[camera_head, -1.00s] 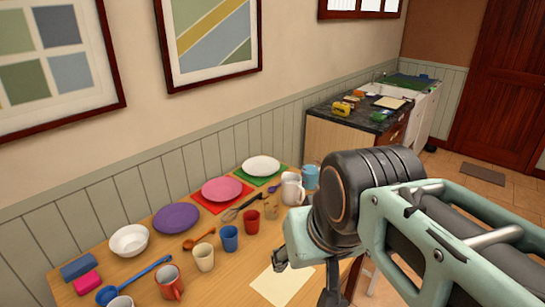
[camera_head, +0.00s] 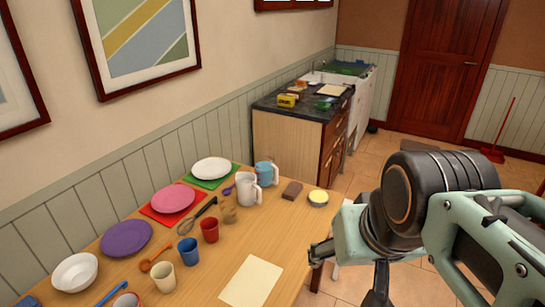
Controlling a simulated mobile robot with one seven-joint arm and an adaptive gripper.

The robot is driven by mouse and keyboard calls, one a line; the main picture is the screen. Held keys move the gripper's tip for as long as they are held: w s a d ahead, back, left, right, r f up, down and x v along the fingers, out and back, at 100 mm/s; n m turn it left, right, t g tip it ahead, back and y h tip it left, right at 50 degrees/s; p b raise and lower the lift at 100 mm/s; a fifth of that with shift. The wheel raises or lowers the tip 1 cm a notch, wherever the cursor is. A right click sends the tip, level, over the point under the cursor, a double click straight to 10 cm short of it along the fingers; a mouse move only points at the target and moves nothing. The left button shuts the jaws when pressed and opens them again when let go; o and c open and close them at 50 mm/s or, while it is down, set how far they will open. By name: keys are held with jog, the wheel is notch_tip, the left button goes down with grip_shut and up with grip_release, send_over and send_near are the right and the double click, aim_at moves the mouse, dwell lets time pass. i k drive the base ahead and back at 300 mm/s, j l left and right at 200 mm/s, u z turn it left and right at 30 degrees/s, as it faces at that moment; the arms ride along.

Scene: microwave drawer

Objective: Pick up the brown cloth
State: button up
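A small brown folded block, which looks like the brown cloth (camera_head: 292,191), lies on the wooden table near its far right end. It sits between a white pitcher and a small round yellow-topped dish. My gripper (camera_head: 347,278) is at the table's right edge, nearer to me than the cloth and apart from it. Its two dark fingers look spread apart with nothing visible between them; the lower finger is partly cut off by the frame.
The table (camera_head: 215,262) holds a cream sheet (camera_head: 251,281), cups, plates on red and green mats, a whisk and a blue-and-white mug (camera_head: 265,173). The white pitcher (camera_head: 247,188) stands left of the cloth. A dark counter (camera_head: 300,105) is behind. Floor is open at right.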

aim_at(292, 192)
jog(key=i+l+u, duration=0.15)
jog(key=i+l, duration=0.15)
jog(key=i+l+u, duration=0.15)
jog(key=l, duration=0.3)
jog(key=i+l+u, duration=0.15)
jog(key=i+l, duration=0.2)
jog(key=i+l+u, duration=0.15)
jog(key=l, duration=0.4)
jog(key=i+j, duration=0.05)
jog(key=i, duration=0.05)
